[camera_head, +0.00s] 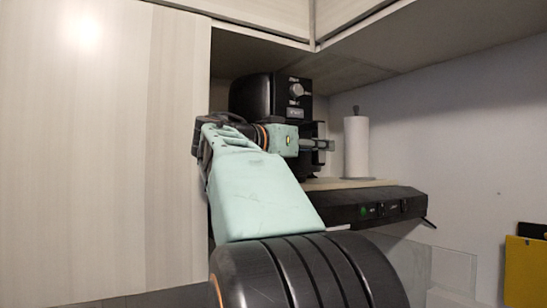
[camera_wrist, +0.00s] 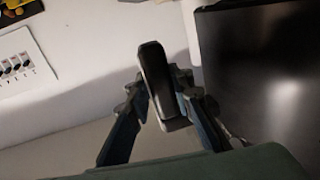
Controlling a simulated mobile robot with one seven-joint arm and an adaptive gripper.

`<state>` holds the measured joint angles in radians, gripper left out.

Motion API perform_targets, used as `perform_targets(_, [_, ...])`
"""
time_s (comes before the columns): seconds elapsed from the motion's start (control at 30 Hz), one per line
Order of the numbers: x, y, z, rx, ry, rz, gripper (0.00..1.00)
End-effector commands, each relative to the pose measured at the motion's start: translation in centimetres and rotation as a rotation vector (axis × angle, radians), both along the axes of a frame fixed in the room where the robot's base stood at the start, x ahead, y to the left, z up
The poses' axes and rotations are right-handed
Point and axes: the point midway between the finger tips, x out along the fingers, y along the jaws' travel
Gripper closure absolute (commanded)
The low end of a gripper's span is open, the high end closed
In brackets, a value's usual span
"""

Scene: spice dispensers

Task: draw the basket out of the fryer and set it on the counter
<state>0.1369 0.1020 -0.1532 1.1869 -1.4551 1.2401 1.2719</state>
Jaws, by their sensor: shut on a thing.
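The black fryer (camera_head: 255,98), with a knob on its front, stands under the cabinets in the head view. Its dark glossy side (camera_wrist: 265,75) appears to fill the right of the wrist view. My gripper (camera_head: 326,145) is in front of the fryer's lower part. In the wrist view my gripper (camera_wrist: 161,88) is shut on the black basket handle (camera_wrist: 154,70), one finger on each side. The basket's body is mostly hidden by my arm, and I cannot tell how far out it sits. The counter (camera_head: 350,184) is a light strip below.
A paper towel roll (camera_head: 357,147) on a holder stands on the counter right of my gripper. A black unit with knobs (camera_head: 378,209) lies under the counter edge. Upper cabinets (camera_head: 260,12) overhang the fryer. A wall panel with switches (camera_wrist: 17,67) shows at the left of the wrist view.

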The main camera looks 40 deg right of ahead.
Motion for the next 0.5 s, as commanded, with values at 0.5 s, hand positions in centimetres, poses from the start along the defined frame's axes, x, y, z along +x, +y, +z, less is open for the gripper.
perform_targets(0.5, [-1.3, 0.2, -0.1, 0.000, 0.000, 0.002, 1.00])
